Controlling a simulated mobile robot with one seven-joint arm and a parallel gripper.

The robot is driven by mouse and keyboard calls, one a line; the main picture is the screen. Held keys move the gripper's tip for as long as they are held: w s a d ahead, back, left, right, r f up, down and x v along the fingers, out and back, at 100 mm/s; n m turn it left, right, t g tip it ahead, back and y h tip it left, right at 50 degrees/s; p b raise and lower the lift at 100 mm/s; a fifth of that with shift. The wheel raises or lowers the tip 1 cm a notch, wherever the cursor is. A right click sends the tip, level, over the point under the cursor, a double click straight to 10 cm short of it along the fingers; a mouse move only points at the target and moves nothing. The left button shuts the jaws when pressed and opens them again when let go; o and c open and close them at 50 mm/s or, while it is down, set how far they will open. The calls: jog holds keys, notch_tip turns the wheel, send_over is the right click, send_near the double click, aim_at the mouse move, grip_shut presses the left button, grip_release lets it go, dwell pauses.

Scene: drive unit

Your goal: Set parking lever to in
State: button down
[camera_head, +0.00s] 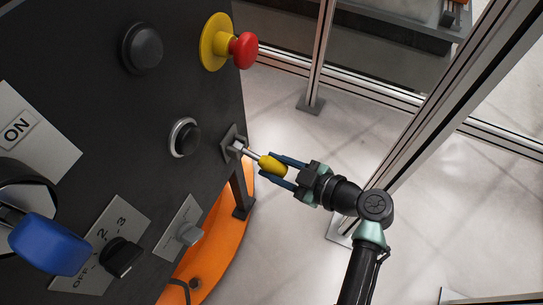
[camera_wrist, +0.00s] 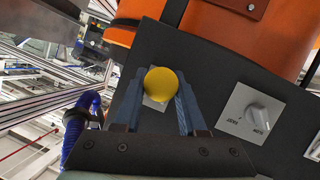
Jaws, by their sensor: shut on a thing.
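My gripper (camera_head: 281,170) is shut on the yellow knob, with one blue finger on each side. In the wrist view the round yellow knob (camera_wrist: 161,84) sits between the fingertips of my gripper (camera_wrist: 160,90). The knob hides most of the rod and mount there.
The black panel (camera_head: 120,105) carries a red emergency button (camera_head: 243,50), black buttons, a blue handle (camera_head: 49,244), a rotary switch (camera_head: 121,257) and a small grey knob (camera_head: 189,234). An orange body (camera_head: 215,240) lies below. Metal frame posts (camera_head: 420,105) stand at the right, behind my arm.

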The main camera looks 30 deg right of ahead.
aim_at(269, 159)
notch_tip(269, 159, up, 4)
jog(key=g+p, duration=0.1)
jog(key=p, duration=0.1)
jog(key=g+h+p, duration=0.1)
jog(key=p, duration=0.2)
jog(key=shift+s+f+h, duration=0.15)
jog(key=shift+f+h, duration=0.1)
jog(key=shift+h, duration=0.05)
notch_tip(269, 159, up, 2)
jog(key=g+h+p, duration=0.1)
jog(key=g+p, duration=0.1)
jog(key=p, duration=0.3)
jog(key=shift+n, duration=0.4)
jog(key=g+p, duration=0.1)
jog(key=p, duration=0.1)
jog(key=r+g+h+p, duration=0.1)
jog(key=p, duration=0.1)
jog(key=shift+w+a+r+h, duration=0.15)
jog(key=shift+w+r+h, duration=0.1)
jog(key=shift+w+h, duration=0.1)
jog(key=p, duration=0.1)
jog(key=g+h+p, duration=0.1)
jog(key=p, duration=0.1)
jog(key=shift+w+a+r+g, duration=0.2)
jog(key=shift+w+r+g, duration=0.1)
jog(key=shift+p, duration=0.3)
jog(key=shift+c, duration=2.3)
grip_release()
